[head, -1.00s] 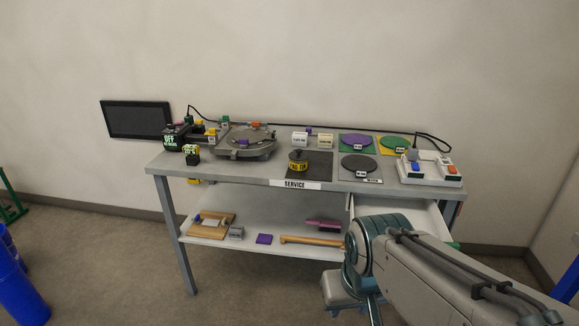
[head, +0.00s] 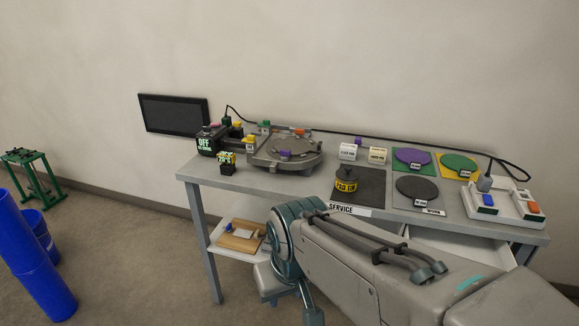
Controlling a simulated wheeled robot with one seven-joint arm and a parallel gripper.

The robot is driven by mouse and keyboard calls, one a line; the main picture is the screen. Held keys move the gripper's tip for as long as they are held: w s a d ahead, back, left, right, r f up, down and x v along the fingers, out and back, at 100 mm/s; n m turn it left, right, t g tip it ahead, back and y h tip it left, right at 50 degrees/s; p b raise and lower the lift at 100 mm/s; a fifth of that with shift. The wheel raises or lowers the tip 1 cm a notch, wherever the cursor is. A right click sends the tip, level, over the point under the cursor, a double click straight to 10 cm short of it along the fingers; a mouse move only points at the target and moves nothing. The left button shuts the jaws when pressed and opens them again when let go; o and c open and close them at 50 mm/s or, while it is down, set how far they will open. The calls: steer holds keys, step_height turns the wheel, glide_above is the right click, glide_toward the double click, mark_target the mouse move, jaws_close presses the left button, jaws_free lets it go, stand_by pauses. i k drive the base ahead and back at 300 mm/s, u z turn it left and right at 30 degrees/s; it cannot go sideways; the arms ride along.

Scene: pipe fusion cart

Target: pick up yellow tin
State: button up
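The yellow tin (head: 346,184) is a short round tin with a dark top and a yellow labelled band. It stands upright on a dark square mat (head: 365,198) near the front edge of the grey service table (head: 200,173), behind the SERVICE label. My arm reaches in from the lower right, in front of the table and below its top. My gripper is not clearly visible; only arm links show, with the end cut off at the bottom edge. Nothing touches the tin.
A round grey machine (head: 284,153) stands left of the tin. White label blocks (head: 348,151), coloured discs (head: 413,158) and a switch box (head: 503,205) stand behind and right. A shelf holds a wooden board (head: 241,237). Blue cylinders (head: 40,262) stand at left.

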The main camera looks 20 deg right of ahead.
mark_target(341, 186)
steer(key=z, duration=0.05)
steer(key=i, duration=0.7)
steer(key=z, duration=1.1)
steer(key=i, duration=0.6)
steer(key=z, duration=0.7)
